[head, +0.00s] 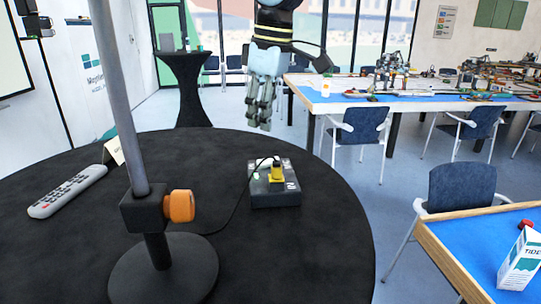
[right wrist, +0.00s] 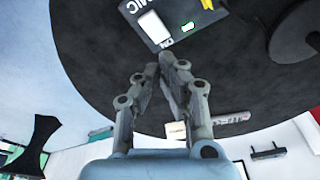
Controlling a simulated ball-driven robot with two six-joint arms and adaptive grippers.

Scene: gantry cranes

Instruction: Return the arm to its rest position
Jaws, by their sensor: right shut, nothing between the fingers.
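My right gripper (head: 260,115) hangs down from the top of the head view, above and behind the dark box on the round black table. Its grey fingers are shut with nothing between them. In the right wrist view, its fingertips (right wrist: 167,62) are close together, apart from the box and the table. My left gripper is in neither view.
The round table (head: 310,250) carries the dark box (head: 288,197) with a yellow part (head: 277,173) and a cable, a grey remote (head: 68,191), a small card (head: 114,152) and a pole stand (head: 165,270). A carton (head: 520,262) stands on the blue table at right.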

